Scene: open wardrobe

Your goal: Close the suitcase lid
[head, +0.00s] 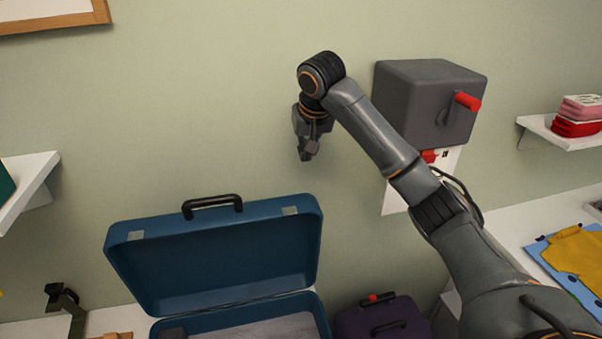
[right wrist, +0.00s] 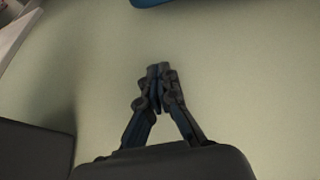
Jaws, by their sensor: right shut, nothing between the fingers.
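The blue suitcase (head: 165,326) is open in the head view, at the lower middle left. Its lid (head: 215,252) stands up and leans back toward the wall, with a black handle (head: 212,205) and two pale latches on its top edge. My right gripper (head: 306,156) is above the lid's right end, apart from it, pointing down. It is shut and empty; its fingertips meet in the right wrist view (right wrist: 158,68). A blue edge, likely the lid (right wrist: 150,3), shows at the top of that view. My left gripper is not in view.
A grey box (head: 425,100) with a red handle is on the wall behind my right arm. A purple case (head: 384,318) stands right of the suitcase. White shelves (head: 30,185) are at the left and right. The wall above the lid is clear.

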